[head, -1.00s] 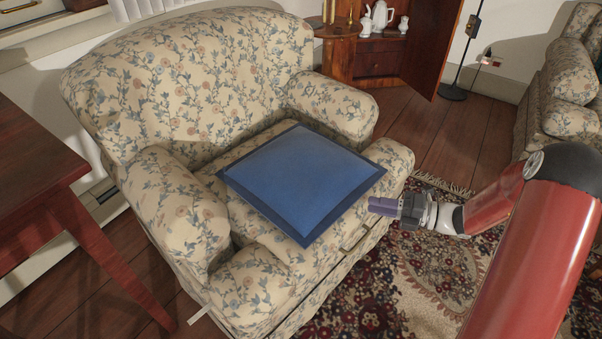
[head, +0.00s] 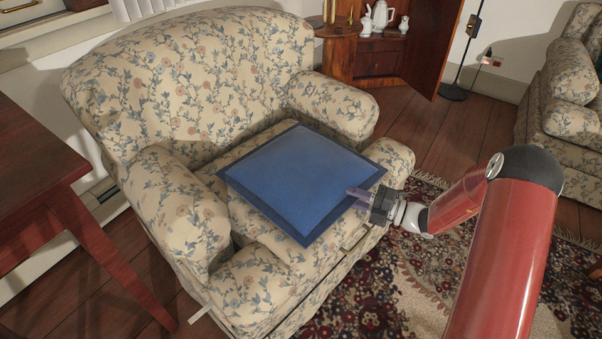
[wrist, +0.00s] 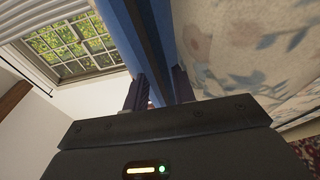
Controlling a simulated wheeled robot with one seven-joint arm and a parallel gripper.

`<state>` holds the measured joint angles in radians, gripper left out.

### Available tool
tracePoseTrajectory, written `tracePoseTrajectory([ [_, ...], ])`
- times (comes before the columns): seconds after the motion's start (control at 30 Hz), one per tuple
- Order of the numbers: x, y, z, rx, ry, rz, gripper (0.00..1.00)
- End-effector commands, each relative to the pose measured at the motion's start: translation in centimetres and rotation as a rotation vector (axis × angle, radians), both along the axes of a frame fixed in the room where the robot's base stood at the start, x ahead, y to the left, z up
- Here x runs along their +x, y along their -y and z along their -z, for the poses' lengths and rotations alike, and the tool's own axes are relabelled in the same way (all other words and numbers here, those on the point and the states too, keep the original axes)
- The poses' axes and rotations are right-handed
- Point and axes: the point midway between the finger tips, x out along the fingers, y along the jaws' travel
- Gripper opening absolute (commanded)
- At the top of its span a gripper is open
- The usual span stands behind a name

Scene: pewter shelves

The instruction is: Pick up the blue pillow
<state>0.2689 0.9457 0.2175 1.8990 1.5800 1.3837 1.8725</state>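The blue pillow (head: 300,180), with a dark blue border, lies on the seat of the floral armchair (head: 190,75) in the head view. My gripper (head: 354,194) is at the pillow's right edge, near its right corner. In the wrist view, the two dark fingers of my gripper (wrist: 160,92) stand apart, on either side of the pillow's edge (wrist: 150,45). No clear squeeze on the pillow shows. The pillow rests on the seat, and its underside is hidden in the head view.
The armrests (head: 335,105) flank the seat. A red-brown table (head: 40,165) stands at the left. A wooden cabinet (head: 385,60) with white china is behind. A patterned rug (head: 400,285) lies on the floor at the front right.

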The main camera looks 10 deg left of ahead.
Motion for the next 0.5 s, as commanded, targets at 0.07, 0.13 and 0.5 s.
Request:
tracePoseTrajectory([
  [0.07, 0.0, 0.03, 0.0, 0.0, 0.0, 0.0, 0.26],
  [0.13, -0.01, 0.04, 0.0, 0.0, 0.0, 0.0, 0.21],
  [0.5, -0.01, 0.04, -0.12, 0.003, 0.003, -0.001, 0.0],
])
